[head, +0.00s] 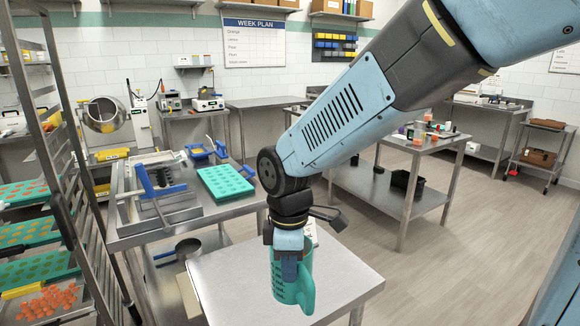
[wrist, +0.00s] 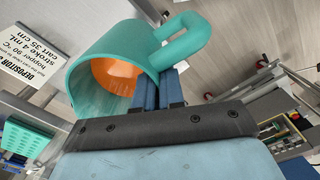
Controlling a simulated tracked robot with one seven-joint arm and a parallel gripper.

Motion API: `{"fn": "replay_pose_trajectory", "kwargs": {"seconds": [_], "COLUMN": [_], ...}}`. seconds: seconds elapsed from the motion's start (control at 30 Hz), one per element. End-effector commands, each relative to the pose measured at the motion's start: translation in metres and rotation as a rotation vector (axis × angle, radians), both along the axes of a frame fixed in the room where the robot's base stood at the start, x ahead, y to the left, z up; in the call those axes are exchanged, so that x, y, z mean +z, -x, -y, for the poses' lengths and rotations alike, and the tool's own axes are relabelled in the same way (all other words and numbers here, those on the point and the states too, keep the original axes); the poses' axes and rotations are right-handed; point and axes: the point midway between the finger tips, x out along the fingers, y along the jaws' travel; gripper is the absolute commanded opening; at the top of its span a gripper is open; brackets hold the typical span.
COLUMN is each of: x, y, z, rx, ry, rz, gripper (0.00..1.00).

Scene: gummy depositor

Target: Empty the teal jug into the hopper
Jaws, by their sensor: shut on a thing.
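The teal jug (head: 306,280) is in the front middle of the head view, over the small steel table, and looks about upright. Its handle is on the right side. I cannot tell whether its base touches the table top. My gripper (head: 288,268) points down and is shut on the jug's wall. In the wrist view the jug (wrist: 95,65) shows its open mouth, with orange contents (wrist: 118,75) inside. My gripper fingers (wrist: 160,90) are at its rim. The steel depositor (head: 160,205), with a blue lever, stands on the bench at left; its hopper is hard to make out.
The small steel table (head: 230,290) is under the jug. A teal mould tray (head: 226,183) lies on the left bench (head: 215,210). A tall rack (head: 55,130) with trays of gummies stands far left. A printed depositor card (wrist: 28,55) shows in the wrist view. Open floor lies right.

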Motion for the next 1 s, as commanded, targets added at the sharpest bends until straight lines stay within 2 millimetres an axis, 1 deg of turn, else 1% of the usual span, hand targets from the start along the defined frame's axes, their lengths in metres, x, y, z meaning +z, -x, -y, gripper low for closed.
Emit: {"fn": "replay_pose_trajectory", "kwargs": {"seconds": [0.03,0.23,0.37,0.4,0.47,0.5,0.6,0.77,0.9,0.97,1.0], "x": [0.002,0.003,0.000,-0.002,-0.005,-0.007,-0.015,-0.031,-0.048,-0.056,-0.061], "y": [-0.016,-0.079,-0.122,-0.135,-0.155,-0.169,-0.202,-0.252,-0.292,-0.307,-0.317], "z": [0.000,0.009,0.022,0.027,0.036,0.042,0.059,0.093,0.127,0.143,0.154], "rx": [-0.041,-0.225,-0.350,-0.390,-0.452,-0.493,-0.594,-0.754,-0.890,-0.947,-0.983], "ry": [-0.003,-0.001,0.000,0.001,0.001,0.001,0.002,0.002,0.003,0.002,0.004], "rz": [-0.002,-0.002,-0.002,-0.002,-0.002,-0.002,-0.001,0.000,0.000,-0.001,0.000], "gripper": [0.00,0.00,0.00,0.00,0.00,0.00,0.00,0.00,0.00,0.00,0.00]}}
